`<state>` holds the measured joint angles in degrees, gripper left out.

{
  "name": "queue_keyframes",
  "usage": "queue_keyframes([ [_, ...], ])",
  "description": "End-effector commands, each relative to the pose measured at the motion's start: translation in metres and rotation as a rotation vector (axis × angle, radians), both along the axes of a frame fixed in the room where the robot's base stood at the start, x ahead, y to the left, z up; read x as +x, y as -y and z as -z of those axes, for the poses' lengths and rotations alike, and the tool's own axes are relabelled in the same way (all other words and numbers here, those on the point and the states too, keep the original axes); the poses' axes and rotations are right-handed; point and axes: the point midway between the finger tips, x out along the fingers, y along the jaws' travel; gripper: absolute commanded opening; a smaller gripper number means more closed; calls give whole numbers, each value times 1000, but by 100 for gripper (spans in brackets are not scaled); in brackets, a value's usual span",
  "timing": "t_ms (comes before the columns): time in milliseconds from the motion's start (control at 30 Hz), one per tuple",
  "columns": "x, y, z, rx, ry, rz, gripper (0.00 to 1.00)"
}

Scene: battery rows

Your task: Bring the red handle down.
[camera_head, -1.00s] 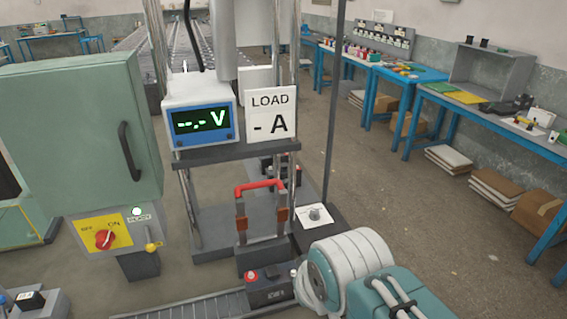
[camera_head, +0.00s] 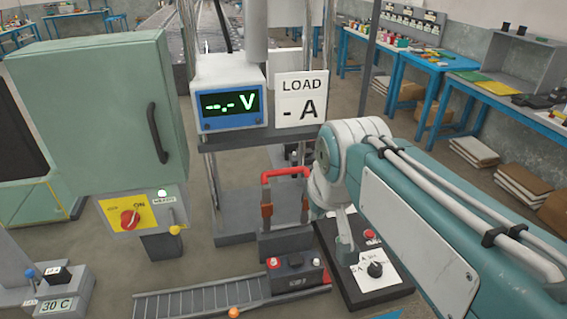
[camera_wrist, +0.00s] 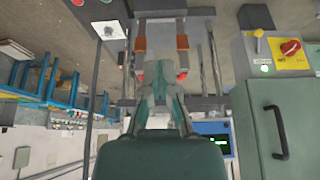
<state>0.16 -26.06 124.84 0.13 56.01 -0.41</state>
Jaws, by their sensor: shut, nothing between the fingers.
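The red handle (camera_head: 286,173) is a U-shaped bar standing upright on two legs with orange-brown clamps, in front of the meter stand in the head view. In the wrist view, its clamps and red ends (camera_wrist: 183,76) show beyond my gripper (camera_wrist: 162,92), which covers the middle of the bar. My gripper is shut and empty, pointing towards the handle. Whether it touches the bar cannot be told. In the head view my arm comes in from the right and its bend stands just right of the handle; the fingertips are not clear there.
A green cabinet (camera_head: 95,105) with a red rotary switch (camera_head: 130,219) stands left. The voltage meter (camera_head: 229,100) and LOAD sign (camera_head: 300,98) stand above and behind the handle. A black box with a knob (camera_head: 375,269) lies right of it, a slatted track (camera_head: 200,300) in front.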

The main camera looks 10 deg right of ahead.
Motion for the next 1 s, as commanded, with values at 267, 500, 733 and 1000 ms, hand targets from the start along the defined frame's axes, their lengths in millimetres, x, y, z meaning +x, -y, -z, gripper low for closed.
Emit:
queue_keyframes([
  [267,87,1,-24,0,-50,-2,0],
  [500,160,2,-26,1,-89,-5,0],
  [733,215,3,-16,1,-118,-7,0],
  [1000,230,4,-13,0,-126,-8,0],
])
